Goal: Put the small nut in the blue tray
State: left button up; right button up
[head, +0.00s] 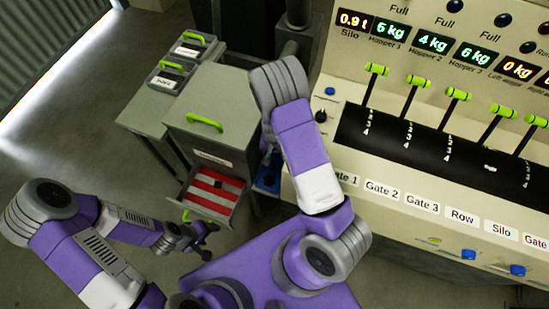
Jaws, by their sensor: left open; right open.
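A blue tray (267,180) stands beside the drawer cabinet, partly hidden by my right arm. An open drawer (212,190) with red and white stripes holds a small dark item (218,184). It is too small to tell whether this is the small nut, and I cannot make out the nut elsewhere. My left gripper (203,241) is open and empty, just in front of the drawer and apart from it. My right arm rises in the middle and bends down. My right gripper (268,143) is open above the blue tray, mostly hidden behind the arm.
The grey cabinet (222,118) has a green handle on top. A cream control panel (385,190) with green-tipped levers and displays fills the right side. The floor at left (75,130) is clear.

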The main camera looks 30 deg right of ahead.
jog(key=shift+r+p, duration=0.3)
jog(key=shift+r, duration=1.4)
